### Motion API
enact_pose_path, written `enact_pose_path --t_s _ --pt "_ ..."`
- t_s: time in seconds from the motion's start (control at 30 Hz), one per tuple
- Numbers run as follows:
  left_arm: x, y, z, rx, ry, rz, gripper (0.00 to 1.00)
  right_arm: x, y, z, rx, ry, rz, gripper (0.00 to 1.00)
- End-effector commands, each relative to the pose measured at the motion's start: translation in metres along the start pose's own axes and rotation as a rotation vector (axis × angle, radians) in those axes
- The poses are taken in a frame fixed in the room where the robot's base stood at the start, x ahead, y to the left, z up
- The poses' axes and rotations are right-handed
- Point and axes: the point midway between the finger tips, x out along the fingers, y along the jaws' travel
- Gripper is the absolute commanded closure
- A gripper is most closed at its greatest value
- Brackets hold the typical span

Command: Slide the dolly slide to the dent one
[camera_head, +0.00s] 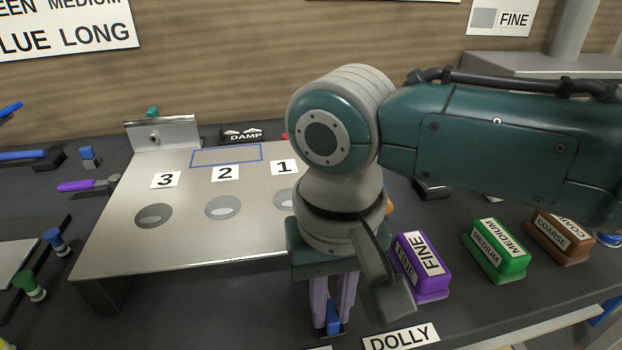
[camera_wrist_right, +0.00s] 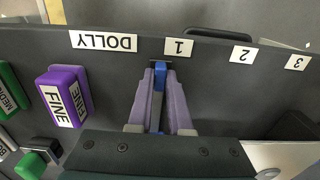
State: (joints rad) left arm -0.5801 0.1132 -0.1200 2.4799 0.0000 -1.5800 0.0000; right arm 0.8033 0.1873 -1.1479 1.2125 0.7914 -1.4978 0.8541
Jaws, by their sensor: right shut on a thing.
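My right gripper (camera_head: 333,312) is shut on the blue handle of the dolly slide (camera_head: 333,322) at the front of the bench. In the right wrist view the gripper (camera_wrist_right: 160,78) points at the front strip, with the blue slide handle (camera_wrist_right: 159,70) between its purple fingers. There the handle stands between the DOLLY label (camera_wrist_right: 103,41) and the 1 label (camera_wrist_right: 179,47), closer to the 1. The steel panel (camera_head: 190,247) has dents marked 3, 2 and 1. Dent one (camera_head: 284,199) is partly hidden by my right arm. My left gripper is not in view.
Purple FINE (camera_head: 421,268), green MEDIUM (camera_head: 496,250) and brown COARSE (camera_head: 560,237) blocks stand right of the gripper. In the wrist view, the 2 label (camera_wrist_right: 243,55) and 3 label (camera_wrist_right: 297,62) continue along the strip. Small tools lie at the far left.

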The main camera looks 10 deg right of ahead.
Motion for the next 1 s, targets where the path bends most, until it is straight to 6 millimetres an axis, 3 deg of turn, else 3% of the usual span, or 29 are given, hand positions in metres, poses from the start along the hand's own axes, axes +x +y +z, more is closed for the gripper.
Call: enact_pose_path --t_s 0.37,0.9,0.93,1.0 --pt "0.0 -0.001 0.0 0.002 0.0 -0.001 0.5 0.0 -0.002 0.0 -0.001 0.001 -0.001 1.0" --pt "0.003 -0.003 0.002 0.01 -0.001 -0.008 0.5 0.0 -0.021 0.0 -0.001 0.0 -0.002 1.0" --pt "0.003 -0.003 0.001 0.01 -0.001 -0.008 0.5 0.0 -0.021 0.0 -0.001 0.0 -0.001 0.8" --pt "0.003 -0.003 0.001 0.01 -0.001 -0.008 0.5 0.0 -0.021 0.0 -0.001 0.0 -0.001 0.73"
